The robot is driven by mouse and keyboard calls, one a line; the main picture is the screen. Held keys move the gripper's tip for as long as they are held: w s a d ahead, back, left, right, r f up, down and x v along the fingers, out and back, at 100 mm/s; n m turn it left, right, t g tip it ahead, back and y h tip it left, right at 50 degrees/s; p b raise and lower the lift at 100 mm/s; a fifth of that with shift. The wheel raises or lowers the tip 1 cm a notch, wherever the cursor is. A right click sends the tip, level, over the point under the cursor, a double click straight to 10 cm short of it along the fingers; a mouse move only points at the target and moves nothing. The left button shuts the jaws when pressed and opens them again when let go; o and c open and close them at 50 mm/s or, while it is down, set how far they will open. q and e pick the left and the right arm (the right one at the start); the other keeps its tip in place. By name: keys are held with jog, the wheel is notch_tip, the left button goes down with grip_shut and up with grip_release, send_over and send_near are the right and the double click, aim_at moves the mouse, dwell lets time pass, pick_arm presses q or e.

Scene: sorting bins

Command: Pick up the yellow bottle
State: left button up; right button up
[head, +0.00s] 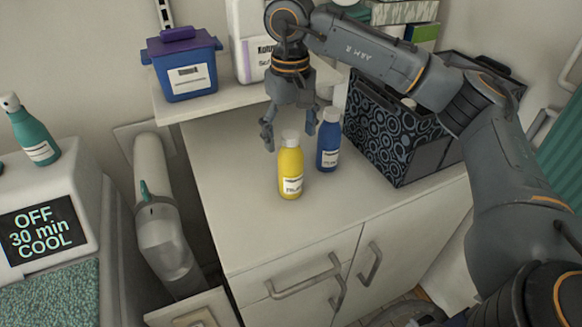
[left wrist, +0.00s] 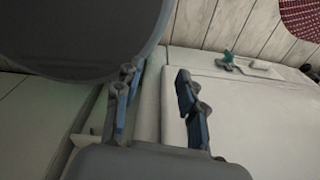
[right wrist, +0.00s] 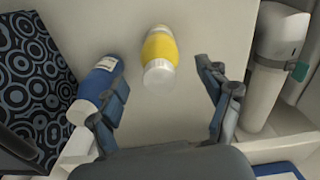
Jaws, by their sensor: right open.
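The yellow bottle (head: 291,168) with a white cap and label stands upright on the cabinet top. In the right wrist view the yellow bottle (right wrist: 159,58) lies ahead of my open fingers, cap toward me. My right gripper (head: 289,138) is open and empty, pointing down just behind and above the bottle's cap; it also shows in the right wrist view (right wrist: 165,105). I see no contact with the bottle. A blue bottle (head: 328,142) stands close to the right; in the right wrist view it (right wrist: 95,90) is beside the left finger. My left gripper (left wrist: 158,95) is open and empty, away from the bottles.
A patterned black box (head: 385,130) stands right of the blue bottle. Behind, a shelf (head: 225,97) holds a blue bin (head: 184,68) and a white container (head: 250,40). The cabinet top (head: 235,190) is clear left of and in front of the yellow bottle.

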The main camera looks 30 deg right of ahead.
aim_at(291, 152)
notch_tip(291, 152, down, 5)
jog(key=shift+r+p, duration=0.1)
jog(key=shift+p, duration=1.05)
jog(key=shift+f, duration=0.3)
jog(key=c, duration=1.6)
jog(key=shift+c, duration=0.2)
jog(key=shift+r, duration=0.2)
